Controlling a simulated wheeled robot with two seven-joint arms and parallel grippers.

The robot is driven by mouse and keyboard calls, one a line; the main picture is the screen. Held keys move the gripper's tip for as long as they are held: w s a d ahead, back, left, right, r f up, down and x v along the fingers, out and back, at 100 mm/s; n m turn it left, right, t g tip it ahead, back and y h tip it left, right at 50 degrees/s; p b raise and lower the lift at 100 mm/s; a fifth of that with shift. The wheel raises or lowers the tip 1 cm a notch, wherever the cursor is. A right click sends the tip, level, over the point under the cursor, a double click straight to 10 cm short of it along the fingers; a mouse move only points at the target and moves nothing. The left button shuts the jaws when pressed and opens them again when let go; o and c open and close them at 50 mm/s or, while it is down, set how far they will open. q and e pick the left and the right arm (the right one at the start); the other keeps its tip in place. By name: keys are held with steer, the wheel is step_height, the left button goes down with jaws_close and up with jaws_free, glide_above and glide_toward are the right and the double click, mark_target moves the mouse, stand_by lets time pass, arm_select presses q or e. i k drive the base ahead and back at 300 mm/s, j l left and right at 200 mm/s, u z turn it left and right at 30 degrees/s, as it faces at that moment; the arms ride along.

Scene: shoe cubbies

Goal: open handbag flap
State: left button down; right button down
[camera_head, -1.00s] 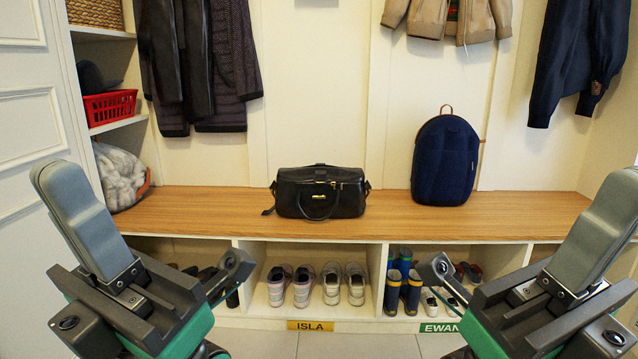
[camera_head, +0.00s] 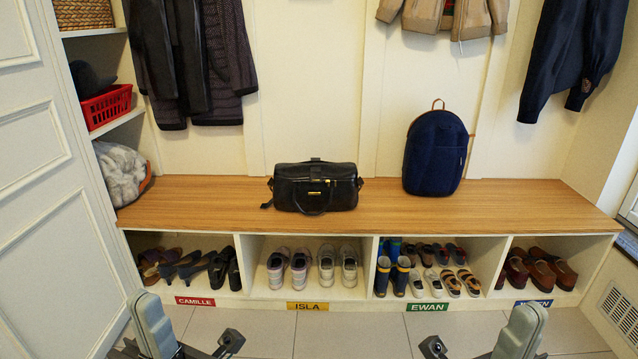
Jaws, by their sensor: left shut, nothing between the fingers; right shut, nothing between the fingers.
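The black handbag (camera_head: 315,187) stands upright on the wooden bench, left of the bench's middle. Its top looks closed, with a small gold-coloured detail on the front and a handle loop hanging down in front. A strap end lies on the bench at its left. My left gripper (camera_head: 146,304) is shut and empty at the bottom left, in front of the cubbies and well away from the bag. My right gripper (camera_head: 529,316) is shut and empty at the bottom right, also far from the bag. Both are partly cut off by the lower edge.
A navy backpack (camera_head: 435,153) stands right of the bag on the bench (camera_head: 200,200). Cubbies below hold several shoes. Coats hang above. A red basket (camera_head: 106,106) sits on the left shelves.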

mark_target(316, 170)
steer(key=i+j+z, duration=0.15)
steer(key=i, duration=0.3)
steer(key=i+j+z, duration=0.2)
steer(key=i, duration=0.2)
steer(key=i+j+z, duration=0.15)
steer(key=i, duration=0.3)
